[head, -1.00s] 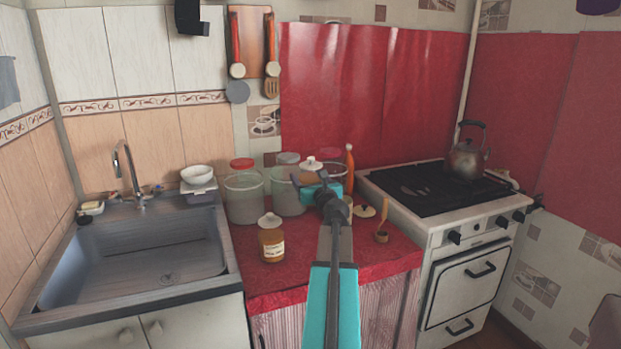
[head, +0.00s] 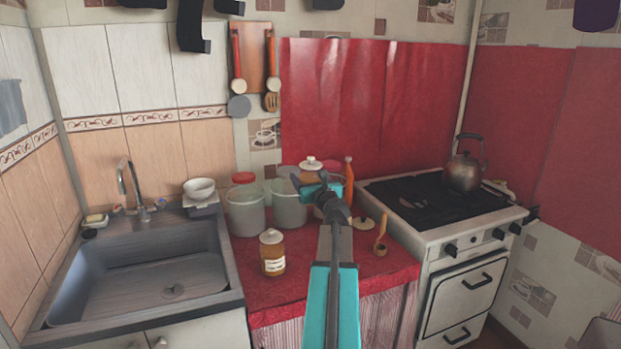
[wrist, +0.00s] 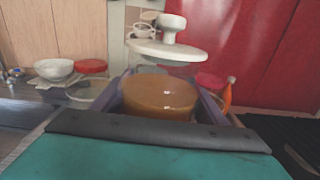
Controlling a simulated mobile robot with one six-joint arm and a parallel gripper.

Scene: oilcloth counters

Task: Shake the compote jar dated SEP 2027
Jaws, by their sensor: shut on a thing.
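My gripper (head: 320,184) is shut on a compote jar (head: 311,166) with a white knobbed lid, held upright above the red counter. In the wrist view this held jar (wrist: 160,97) shows amber contents between the fingers, with its white lid (wrist: 167,50) on top. Its label is not visible, so I cannot tell its date. A second amber compote jar (head: 272,255) with a white lid stands upright on the counter, to the left of my arm. Its pale label faces me, but the print is too small to read.
Large clear jars (head: 245,212) stand along the back of the red counter (head: 300,286). An orange bottle (head: 349,180) and a small brown pot (head: 380,250) are to the right. The sink (head: 140,280) is left; the stove (head: 440,215) with a kettle (head: 464,172) is right.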

